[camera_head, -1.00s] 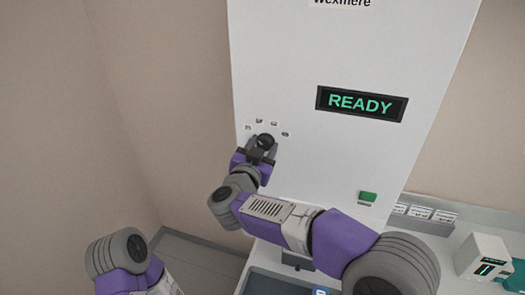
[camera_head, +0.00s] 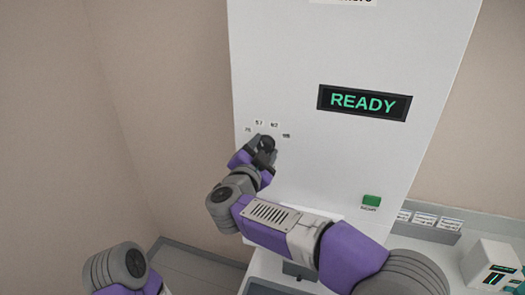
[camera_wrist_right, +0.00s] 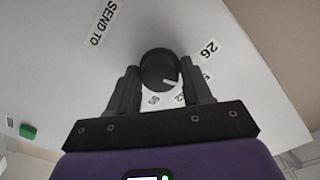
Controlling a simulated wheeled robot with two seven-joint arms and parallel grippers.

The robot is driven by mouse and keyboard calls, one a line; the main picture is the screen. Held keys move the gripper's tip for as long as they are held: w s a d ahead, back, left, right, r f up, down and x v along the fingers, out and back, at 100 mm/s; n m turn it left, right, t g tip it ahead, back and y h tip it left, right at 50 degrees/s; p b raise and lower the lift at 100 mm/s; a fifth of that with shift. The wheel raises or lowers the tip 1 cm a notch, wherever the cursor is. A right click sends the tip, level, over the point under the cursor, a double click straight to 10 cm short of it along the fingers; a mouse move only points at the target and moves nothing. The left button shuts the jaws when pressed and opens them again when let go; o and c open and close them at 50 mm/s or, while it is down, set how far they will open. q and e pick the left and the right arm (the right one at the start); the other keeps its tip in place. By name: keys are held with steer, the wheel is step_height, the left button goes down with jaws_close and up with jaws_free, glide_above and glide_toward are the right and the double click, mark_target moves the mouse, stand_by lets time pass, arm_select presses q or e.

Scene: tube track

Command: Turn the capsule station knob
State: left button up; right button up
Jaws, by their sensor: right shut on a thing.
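The capsule station (camera_head: 300,60) is a tall white cabinet with a lit screen (camera_head: 364,103) reading READY. Its knob (camera_head: 267,142) is round and black, low on the left of the front, below several small printed labels. My right gripper (camera_head: 263,154) is at the knob. In the right wrist view the knob (camera_wrist_right: 156,62) sits between the two dark fingers of my right gripper (camera_wrist_right: 160,78), which are shut on its sides. The knob's white pointer mark points right there, below the "26" label. My left arm shows at the lower left; its gripper is out of view.
A green button (camera_head: 371,200) is on the cabinet front at the lower right. A counter on the right holds a small white device (camera_head: 490,264) and a row of labelled holders (camera_head: 430,220). Open space lies left of the cabinet, by the bare wall.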

steer(key=o, duration=1)
steer(key=shift+o, duration=0.2)
steer(key=b+v, duration=0.1)
steer(key=v, duration=0.6)
steer(key=shift+s, duration=0.3)
steer(key=shift+a, duration=0.1)
